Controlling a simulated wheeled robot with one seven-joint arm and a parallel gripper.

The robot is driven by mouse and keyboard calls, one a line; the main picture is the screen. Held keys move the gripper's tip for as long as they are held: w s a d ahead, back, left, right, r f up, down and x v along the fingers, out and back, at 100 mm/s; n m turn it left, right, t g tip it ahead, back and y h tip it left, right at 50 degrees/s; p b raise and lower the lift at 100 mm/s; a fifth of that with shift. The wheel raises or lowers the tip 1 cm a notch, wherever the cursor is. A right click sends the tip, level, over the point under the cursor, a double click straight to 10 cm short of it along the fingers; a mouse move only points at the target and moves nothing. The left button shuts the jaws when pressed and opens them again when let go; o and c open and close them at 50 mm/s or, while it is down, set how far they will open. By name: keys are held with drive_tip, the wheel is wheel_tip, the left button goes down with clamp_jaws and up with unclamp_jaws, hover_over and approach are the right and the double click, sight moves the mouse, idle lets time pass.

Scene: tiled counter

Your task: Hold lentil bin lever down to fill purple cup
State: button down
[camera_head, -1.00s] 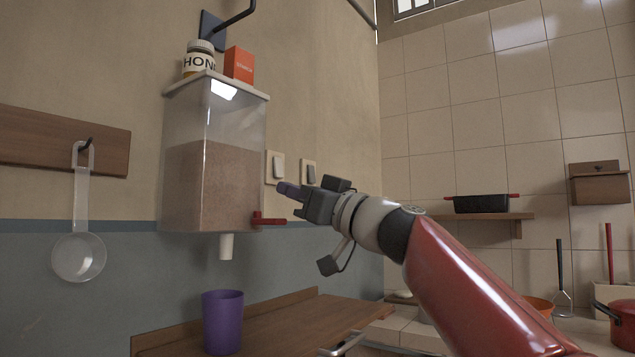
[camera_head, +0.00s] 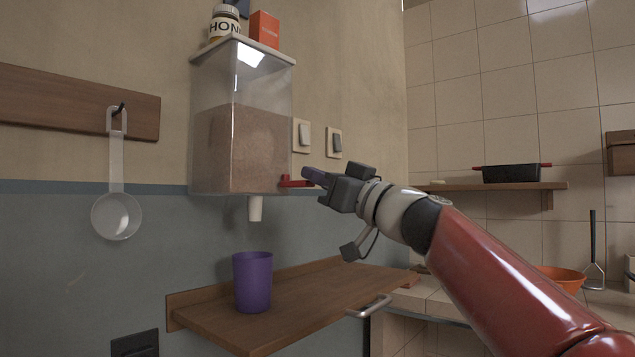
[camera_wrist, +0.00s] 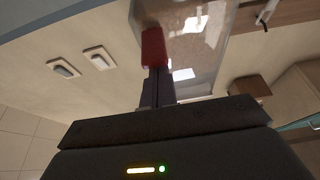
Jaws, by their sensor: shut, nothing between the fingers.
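The lentil bin (camera_head: 240,140) is a clear box on the wall, more than half full of brown lentils. Its red lever (camera_head: 295,183) sticks out at the lower right, and a white spout (camera_head: 255,208) hangs below. The purple cup (camera_head: 253,283) stands upright on the wooden shelf, under the spout. Whether lentils are in the cup cannot be seen. My gripper (camera_head: 307,174) is shut and empty, its fingertips at the outer end of the lever. In the wrist view the red lever (camera_wrist: 153,48) lies right at the fingertips; contact is hard to tell.
A honey jar (camera_head: 224,22) and an orange-red box (camera_head: 264,29) stand on the bin's top. Two wall switches (camera_head: 334,142) are behind my gripper. A clear ladle (camera_head: 116,215) hangs at left. The wooden shelf (camera_head: 330,285) is bare right of the cup.

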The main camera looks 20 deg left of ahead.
drive_tip(key=shift+f+y+b, duration=0.3)
drive_tip(key=shift+f+b, duration=0.1)
drive_tip(key=shift+b, duration=0.35)
drive_tip(key=f+y+b, duration=0.1)
drive_tip(key=b, duration=0.3)
drive_tip(key=shift+f+b, duration=0.25)
drive_tip(key=shift+b, duration=0.15)
drive_tip(key=b, duration=0.2)
drive_tip(key=t+y+b, duration=0.1)
drive_tip(key=b, duration=0.1)
drive_tip(key=shift+w+a+f, duration=0.1)
drive_tip(key=shift+a+f, duration=0.1)
drive_tip(key=shift+f, duration=0.15)
idle(1.1)
